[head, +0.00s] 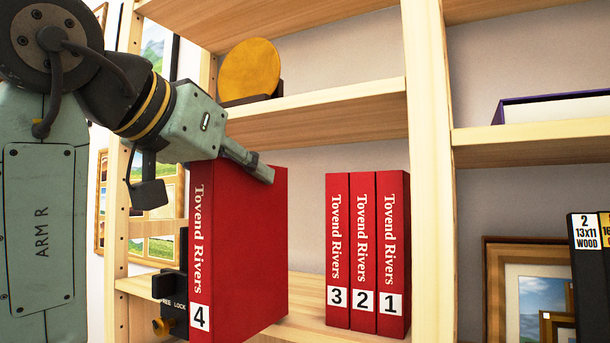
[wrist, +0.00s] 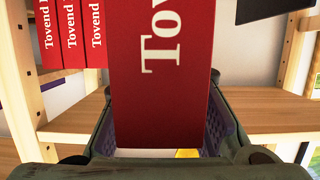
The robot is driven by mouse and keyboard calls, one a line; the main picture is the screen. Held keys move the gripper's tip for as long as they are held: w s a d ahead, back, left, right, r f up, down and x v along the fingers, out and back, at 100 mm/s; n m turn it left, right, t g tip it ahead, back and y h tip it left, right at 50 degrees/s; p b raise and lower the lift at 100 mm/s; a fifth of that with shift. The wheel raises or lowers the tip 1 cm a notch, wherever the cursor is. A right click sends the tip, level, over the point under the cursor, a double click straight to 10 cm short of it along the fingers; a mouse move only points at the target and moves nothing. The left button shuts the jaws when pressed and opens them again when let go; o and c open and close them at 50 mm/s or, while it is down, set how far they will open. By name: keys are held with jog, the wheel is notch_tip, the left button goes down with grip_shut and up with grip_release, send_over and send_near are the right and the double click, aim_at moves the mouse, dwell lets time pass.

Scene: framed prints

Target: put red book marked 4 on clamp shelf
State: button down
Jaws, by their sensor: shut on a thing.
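The red book marked 4 (head: 245,250) stands upright at the left of the shelf bay, its spine reading "Tovend Rivers". My gripper (head: 247,163) is shut on its top part; in the wrist view the fingers lie on both sides of the red book (wrist: 163,95). The shelf (head: 305,318) holds red books 3 (head: 338,245), 2 (head: 363,245) and 1 (head: 393,245), upright, to the right with a gap between. A black clamp (head: 180,305) marked "FREE LOCK" is at the left, partly behind book 4. I cannot tell whether book 4 touches the shelf.
A wooden upright (head: 432,180) borders the bay on the right. The shelf above (head: 320,115) holds a round yellow plate (head: 250,70) on a stand. Framed prints (head: 530,290) and black boxes (head: 588,275) are at the right. Free room lies between books 4 and 3.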

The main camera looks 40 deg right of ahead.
jog(key=w+d+p, duration=0.1)
jog(key=w+d, duration=0.2)
jog(key=d, duration=0.4)
jog(key=w+d+p, duration=0.2)
jog(key=w+d, duration=0.1)
jog(key=d, duration=0.5)
jog(key=shift+w+f, duration=0.15)
jog(key=shift+f, duration=0.25)
jog(key=c, duration=1.2)
grip_release()
jog(key=shift+c, duration=0.2)
jog(key=b+v, duration=0.3)
jog(key=v, duration=0.9)
jog(key=shift+b, duration=0.3)
